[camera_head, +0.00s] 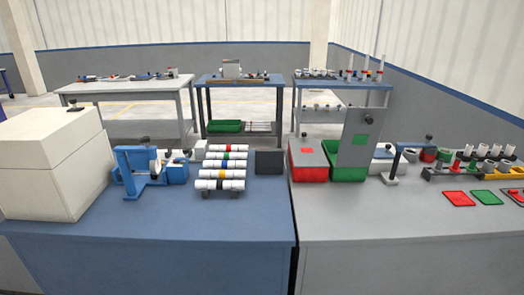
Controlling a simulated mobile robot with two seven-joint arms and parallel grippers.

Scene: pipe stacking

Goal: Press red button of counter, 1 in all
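I cannot tell for sure which thing is the counter or make out its red button. At the right edge of the grey bench, a small red item (514,194) with a dark part on it is cut off by the frame. Left of it a flat red square (459,198) and a flat green square (487,198) lie on the bench. Neither of my grippers is in view.
On the blue bench (150,240) stand a cream box (50,165), a blue fixture (140,170), and a rack of banded white pipes (220,172). A red bin (308,173) and green bin (348,174) stand on the grey bench (400,225). Both front areas are clear.

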